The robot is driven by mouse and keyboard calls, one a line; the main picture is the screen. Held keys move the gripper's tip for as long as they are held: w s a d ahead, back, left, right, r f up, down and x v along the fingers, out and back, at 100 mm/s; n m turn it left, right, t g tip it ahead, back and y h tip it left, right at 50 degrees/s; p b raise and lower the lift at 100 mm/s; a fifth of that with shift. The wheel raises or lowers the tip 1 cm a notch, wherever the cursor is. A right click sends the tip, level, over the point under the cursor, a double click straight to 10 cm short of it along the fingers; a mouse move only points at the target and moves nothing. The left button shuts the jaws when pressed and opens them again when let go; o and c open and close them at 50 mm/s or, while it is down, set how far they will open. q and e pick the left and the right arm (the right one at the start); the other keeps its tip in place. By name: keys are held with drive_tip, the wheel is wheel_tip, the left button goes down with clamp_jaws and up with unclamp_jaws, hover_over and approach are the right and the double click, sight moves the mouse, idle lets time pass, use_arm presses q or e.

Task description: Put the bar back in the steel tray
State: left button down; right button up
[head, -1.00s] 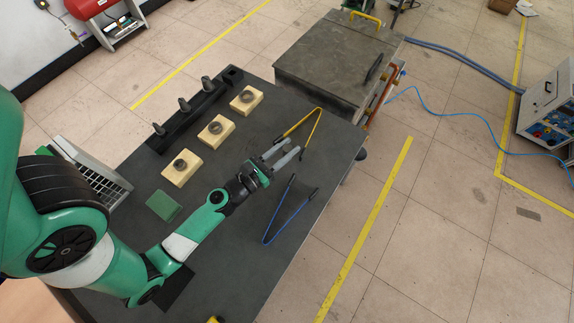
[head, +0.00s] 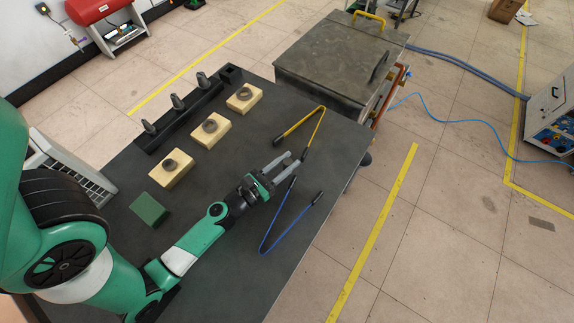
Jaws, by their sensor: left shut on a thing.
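My left gripper (head: 295,160) reaches over the dark table (head: 210,270), with its two grey fingers close together at the black end of the yellow tongs' (head: 318,125) near leg. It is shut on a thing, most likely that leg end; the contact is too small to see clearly. The blue tongs (head: 275,230) lie just in front of the gripper, open in a V. I cannot make out a bar. I cannot pick out a steel tray for certain. My right gripper is not in view.
Three pale blocks with dark rings (head: 210,129) stand in a row, with a black rack of pegs (head: 185,112) behind them. A green block (head: 149,209) lies at the left. A grey lidded cabinet (head: 330,60) adjoins the table's far end.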

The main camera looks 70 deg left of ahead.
use_arm(q)
drive_tip(key=c, duration=1)
unclamp_jaws()
drive_tip(key=shift+f, duration=0.15)
drive_tip(key=shift+c, duration=0.2)
drive_tip(key=o, duration=0.4)
drive_tip(key=shift+o, duration=0.2)
